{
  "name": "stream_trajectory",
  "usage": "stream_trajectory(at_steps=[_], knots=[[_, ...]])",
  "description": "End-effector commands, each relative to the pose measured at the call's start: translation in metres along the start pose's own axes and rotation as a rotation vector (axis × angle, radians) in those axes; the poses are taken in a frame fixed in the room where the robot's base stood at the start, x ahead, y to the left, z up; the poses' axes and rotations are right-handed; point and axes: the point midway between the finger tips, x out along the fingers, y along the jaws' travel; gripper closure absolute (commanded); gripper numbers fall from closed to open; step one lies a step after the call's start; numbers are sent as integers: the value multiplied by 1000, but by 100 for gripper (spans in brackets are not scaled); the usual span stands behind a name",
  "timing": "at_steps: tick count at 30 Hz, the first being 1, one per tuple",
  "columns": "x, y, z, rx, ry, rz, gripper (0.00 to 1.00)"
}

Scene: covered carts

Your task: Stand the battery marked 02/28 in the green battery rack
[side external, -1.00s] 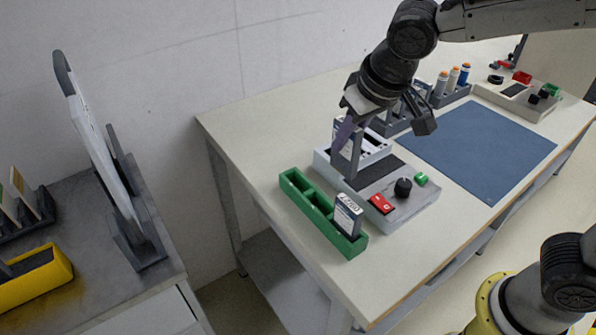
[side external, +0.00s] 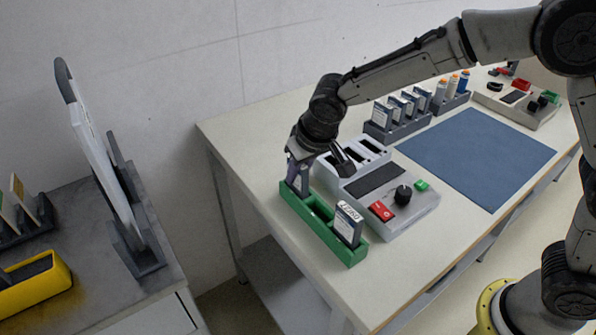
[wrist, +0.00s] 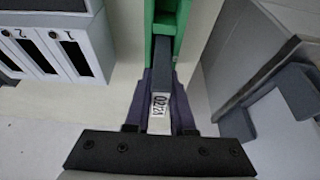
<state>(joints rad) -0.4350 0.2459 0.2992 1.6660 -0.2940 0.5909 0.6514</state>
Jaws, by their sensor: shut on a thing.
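My gripper (side external: 297,182) is shut on a dark battery with a white label (wrist: 159,108), which reads roughly 02/28 in the wrist view. It holds the battery upright at the far left end of the green battery rack (side external: 322,228). The rack also shows in the wrist view (wrist: 148,28). The fingers hide the battery's lower end, so I cannot tell how deep it sits in that end slot. Another battery with a white-labelled top (side external: 347,222) stands in the rack's near right slot. The middle slot is empty.
The grey charger (side external: 412,208) with a red switch, black knob and green button stands close right of the rack. Its numbered slots (wrist: 50,50) show in the wrist view. A grey holder with several batteries (side external: 398,130) stands behind. The blue mat (side external: 478,155) is clear.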

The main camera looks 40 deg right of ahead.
Motion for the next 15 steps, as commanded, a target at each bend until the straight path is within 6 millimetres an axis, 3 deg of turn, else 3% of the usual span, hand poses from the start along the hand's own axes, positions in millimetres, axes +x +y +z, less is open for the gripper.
stream_trajectory(at_steps=[12,13,15], knots=[[4,0,2,0,1,0,100],[4,0,2,1,0,0,72],[4,0,2,0,0,0,60]])
